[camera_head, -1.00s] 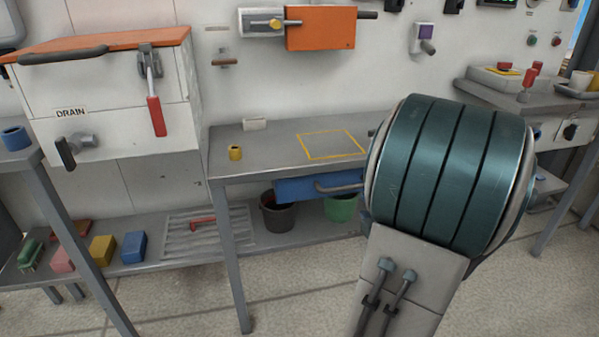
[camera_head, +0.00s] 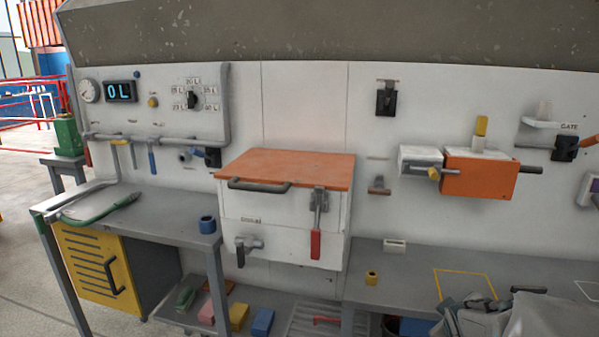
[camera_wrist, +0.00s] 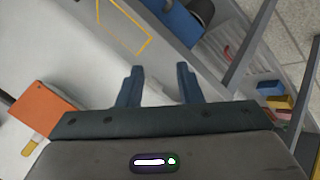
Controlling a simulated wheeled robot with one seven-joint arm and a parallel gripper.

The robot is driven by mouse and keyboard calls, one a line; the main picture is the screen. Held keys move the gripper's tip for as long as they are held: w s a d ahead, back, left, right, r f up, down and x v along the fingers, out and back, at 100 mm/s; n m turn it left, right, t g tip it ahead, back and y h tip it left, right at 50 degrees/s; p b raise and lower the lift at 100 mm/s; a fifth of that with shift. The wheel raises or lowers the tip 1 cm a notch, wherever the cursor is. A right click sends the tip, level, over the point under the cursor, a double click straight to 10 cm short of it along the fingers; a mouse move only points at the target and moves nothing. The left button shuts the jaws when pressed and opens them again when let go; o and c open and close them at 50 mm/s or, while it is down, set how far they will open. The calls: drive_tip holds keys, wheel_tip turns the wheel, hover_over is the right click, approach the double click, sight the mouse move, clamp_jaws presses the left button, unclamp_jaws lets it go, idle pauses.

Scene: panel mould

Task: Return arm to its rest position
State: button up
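My gripper (camera_wrist: 158,84) shows in the wrist view with its two dark fingers apart and nothing between them. It faces the bench with the yellow square outline (camera_wrist: 150,45) and a blue drawer front (camera_wrist: 178,20). In the head view, a grey part of my arm shows at the bottom right, in front of the bench (camera_head: 390,288). It partly hides the yellow outline (camera_head: 462,272). My gripper's fingers cannot be made out there.
A white box with an orange lid (camera_head: 285,168) and red-handled lever (camera_head: 316,245) stands left of the bench. An orange wall unit (camera_head: 480,178) juts out above the bench. A blue cup (camera_head: 207,225) sits on the left table. Coloured blocks (camera_head: 238,317) lie on the low shelf.

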drive_tip(key=s+a+r+m+g+y+p, duration=0.2)
drive_tip(key=s+a+r+p, duration=0.3)
drive_tip(key=a, duration=0.4)
drive_tip(key=s+a+r+m+g+y+p, duration=0.2)
drive_tip(key=s+a+r+p, duration=0.3)
drive_tip(key=a+r, duration=0.5)
drive_tip(key=m+g+p, duration=0.1)
drive_tip(key=p, duration=0.1)
drive_tip(key=shift+s+y+p, duration=0.25)
drive_tip(key=shift+y+p, duration=0.05)
drive_tip(key=shift+p, duration=0.05)
drive_tip(key=shift+r, duration=0.1)
